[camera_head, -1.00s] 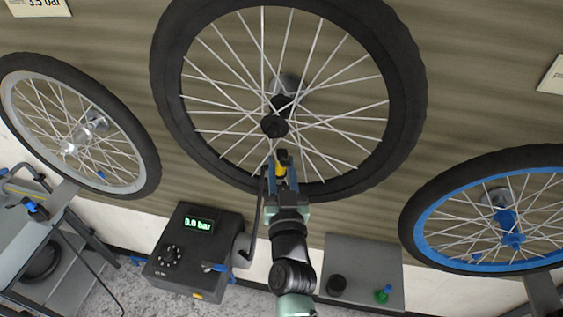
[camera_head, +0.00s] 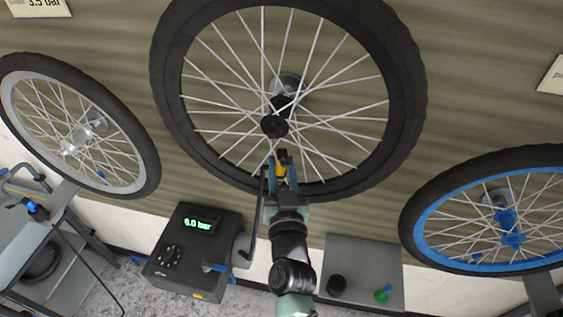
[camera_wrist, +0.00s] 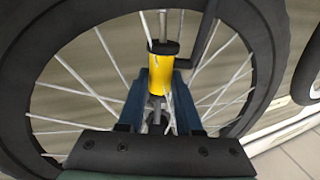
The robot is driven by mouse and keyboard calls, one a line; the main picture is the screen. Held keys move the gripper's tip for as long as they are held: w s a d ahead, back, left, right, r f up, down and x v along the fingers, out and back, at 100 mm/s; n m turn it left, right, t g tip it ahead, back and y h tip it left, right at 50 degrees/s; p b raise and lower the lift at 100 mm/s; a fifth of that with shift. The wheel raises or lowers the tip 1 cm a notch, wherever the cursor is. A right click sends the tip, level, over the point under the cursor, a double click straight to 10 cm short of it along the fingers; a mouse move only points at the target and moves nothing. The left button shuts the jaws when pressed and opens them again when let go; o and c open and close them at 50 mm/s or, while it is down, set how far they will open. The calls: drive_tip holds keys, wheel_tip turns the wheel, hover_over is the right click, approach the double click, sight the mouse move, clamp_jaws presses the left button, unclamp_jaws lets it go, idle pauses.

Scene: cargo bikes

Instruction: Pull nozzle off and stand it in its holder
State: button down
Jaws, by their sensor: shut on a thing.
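My gripper (camera_head: 281,178) is shut on the yellow nozzle (camera_head: 281,169), in front of the lower spokes of the big middle wheel (camera_head: 400,110). In the wrist view the yellow nozzle (camera_wrist: 157,72) with its black cap stands upright between my blue fingers. A black hose (camera_head: 255,215) hangs beside my gripper toward the pump box (camera_head: 190,252). A grey bracket (camera_head: 243,247) is at the box's right side; I cannot tell whether it is the holder.
The box's green display (camera_head: 198,225) appears to read 6.0 bar. A grey shelf (camera_head: 365,262) with a black cup-like item (camera_head: 336,284) and a green item (camera_head: 381,296) is at the lower right. A grey-rimmed wheel (camera_head: 140,180) stands left, a blue-rimmed wheel (camera_head: 430,190) right.

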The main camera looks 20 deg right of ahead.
drive_tip(key=shift+r, duration=0.25)
drive_tip(key=shift+s+d+r+p, duration=0.1)
drive_tip(key=shift+r+p, duration=0.75)
drive_tip(key=shift+p, duration=0.1)
drive_tip(key=c, duration=0.5)
unclamp_jaws()
drive_tip(key=shift+f, duration=0.1)
drive_tip(key=r+b+v, duration=0.1)
drive_tip(key=b+v, duration=0.2)
drive_tip(key=v, duration=1)
drive_tip(key=shift+f, duration=0.35)
